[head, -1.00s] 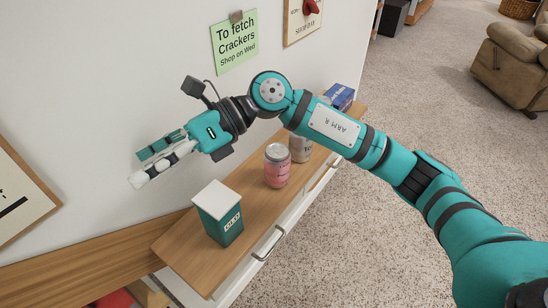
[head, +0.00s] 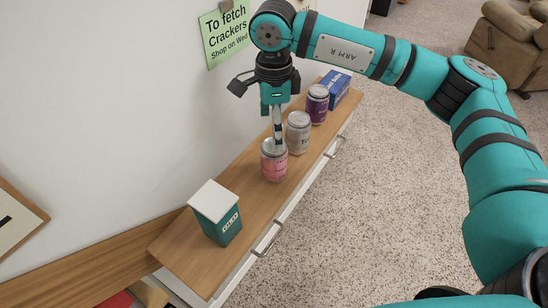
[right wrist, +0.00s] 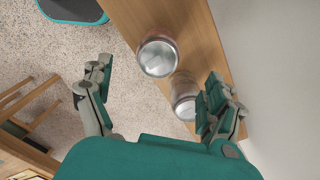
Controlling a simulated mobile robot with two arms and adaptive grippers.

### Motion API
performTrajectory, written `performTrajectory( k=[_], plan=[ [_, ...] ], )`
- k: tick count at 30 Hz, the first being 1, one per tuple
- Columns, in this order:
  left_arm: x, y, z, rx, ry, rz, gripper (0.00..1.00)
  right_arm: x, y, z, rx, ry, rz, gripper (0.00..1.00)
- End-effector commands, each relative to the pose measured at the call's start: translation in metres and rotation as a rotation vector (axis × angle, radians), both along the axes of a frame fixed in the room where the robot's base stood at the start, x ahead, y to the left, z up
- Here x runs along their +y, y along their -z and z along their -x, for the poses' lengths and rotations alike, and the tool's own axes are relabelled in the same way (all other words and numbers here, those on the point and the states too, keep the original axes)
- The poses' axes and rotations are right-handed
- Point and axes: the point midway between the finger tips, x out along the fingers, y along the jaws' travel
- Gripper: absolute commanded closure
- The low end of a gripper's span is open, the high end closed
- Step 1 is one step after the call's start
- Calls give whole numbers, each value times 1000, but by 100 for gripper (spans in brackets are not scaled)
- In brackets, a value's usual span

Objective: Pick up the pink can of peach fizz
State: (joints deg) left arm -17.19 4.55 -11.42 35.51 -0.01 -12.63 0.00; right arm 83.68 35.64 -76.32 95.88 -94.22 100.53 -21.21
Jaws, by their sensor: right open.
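The pink can of peach fizz (head: 273,167) stands upright on the wooden shelf top (head: 190,258), between a green tin and a grey can. My right gripper (head: 277,140) points down over it, with a fingertip overlapping the can's top in the head view. Contact cannot be told there. In the right wrist view my right gripper (right wrist: 159,72) is open, its fingers wide apart. The pink can (right wrist: 157,57) shows its silver lid between them, with the grey can (right wrist: 184,97) close by. My left gripper is not in view.
The green tin with a white lid (head: 216,212) stands nearer than the pink can. The grey can (head: 298,133), a purple can (head: 317,104) and a blue box (head: 336,88) stand in a row beyond it. The wall (head: 130,110) runs close behind the shelf.

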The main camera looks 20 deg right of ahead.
Motion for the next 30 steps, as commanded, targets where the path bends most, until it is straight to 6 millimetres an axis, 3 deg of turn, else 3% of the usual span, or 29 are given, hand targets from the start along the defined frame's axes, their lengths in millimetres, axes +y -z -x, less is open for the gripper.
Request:
performTrajectory(
  k=[3,11,21,29,30],
  plan=[
    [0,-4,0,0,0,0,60,0,20,1,3,-1,0,10],
    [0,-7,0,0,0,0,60,0,40,1,2,-1,0,10],
    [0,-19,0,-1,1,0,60,1,84,3,2,-1,-2,10],
    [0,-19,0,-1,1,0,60,1,88,3,1,-1,-2,10],
    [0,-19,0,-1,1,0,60,1,88,3,1,-1,-2,14]
  ],
)
